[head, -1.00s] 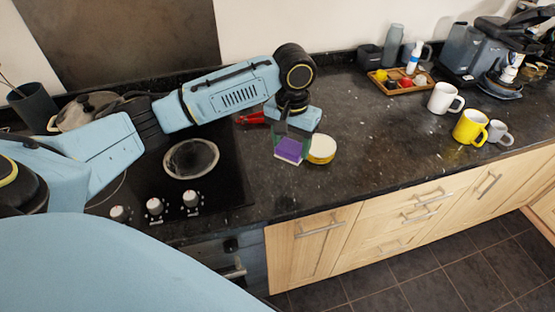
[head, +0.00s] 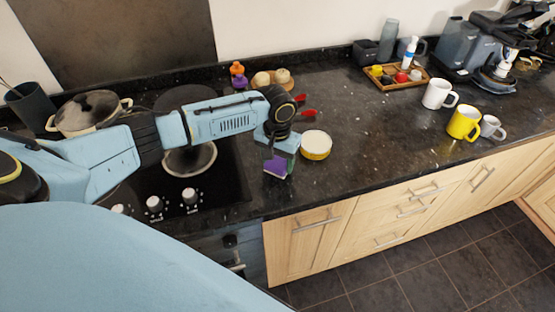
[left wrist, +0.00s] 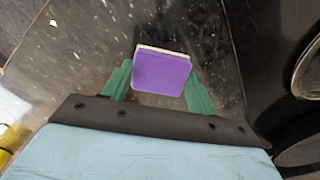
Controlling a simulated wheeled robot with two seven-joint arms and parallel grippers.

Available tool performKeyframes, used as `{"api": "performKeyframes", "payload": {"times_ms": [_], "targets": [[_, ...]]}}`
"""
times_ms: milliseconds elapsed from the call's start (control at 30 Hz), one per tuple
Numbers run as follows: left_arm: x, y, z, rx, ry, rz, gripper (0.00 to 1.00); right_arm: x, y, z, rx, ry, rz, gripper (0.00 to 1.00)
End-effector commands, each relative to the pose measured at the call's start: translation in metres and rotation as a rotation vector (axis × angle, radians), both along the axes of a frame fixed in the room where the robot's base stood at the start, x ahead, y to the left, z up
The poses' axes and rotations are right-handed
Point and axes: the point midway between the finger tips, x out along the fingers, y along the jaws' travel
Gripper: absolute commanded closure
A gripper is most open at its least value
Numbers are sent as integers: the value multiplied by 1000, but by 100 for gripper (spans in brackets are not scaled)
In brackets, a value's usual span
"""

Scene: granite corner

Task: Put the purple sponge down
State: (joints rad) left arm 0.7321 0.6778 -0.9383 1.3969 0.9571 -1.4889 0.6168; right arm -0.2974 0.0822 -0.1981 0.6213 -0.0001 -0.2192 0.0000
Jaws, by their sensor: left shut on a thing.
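The purple sponge (head: 276,166) has a purple face and a pale layer. My left gripper (head: 279,160) is shut on it over the counter, just right of the hob. In the left wrist view the sponge (left wrist: 162,72) sits between the two green fingers of the gripper (left wrist: 160,82), with the dark speckled counter (left wrist: 90,45) beyond it. I cannot tell whether the sponge touches the counter. My right gripper is not in view.
The black hob (head: 225,185) is to the left, with a lidded pot (head: 88,112) behind. Red-handled items (head: 308,113) lie behind. White (head: 438,95) and yellow (head: 464,123) mugs stand right; the counter's middle is clear.

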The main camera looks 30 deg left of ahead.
Motion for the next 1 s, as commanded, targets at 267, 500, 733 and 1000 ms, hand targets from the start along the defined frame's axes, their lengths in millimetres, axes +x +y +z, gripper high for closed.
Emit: {"api": "performKeyframes", "payload": {"times_ms": [267,500,733,1000], "targets": [[0,0,-1,0,0,1,60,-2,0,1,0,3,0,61],[0,0,-3,1,0,1,20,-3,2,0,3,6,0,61],[0,0,-2,1,-1,1,20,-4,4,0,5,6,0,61],[1,0,26,-1,-4,0,20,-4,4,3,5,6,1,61]]}}
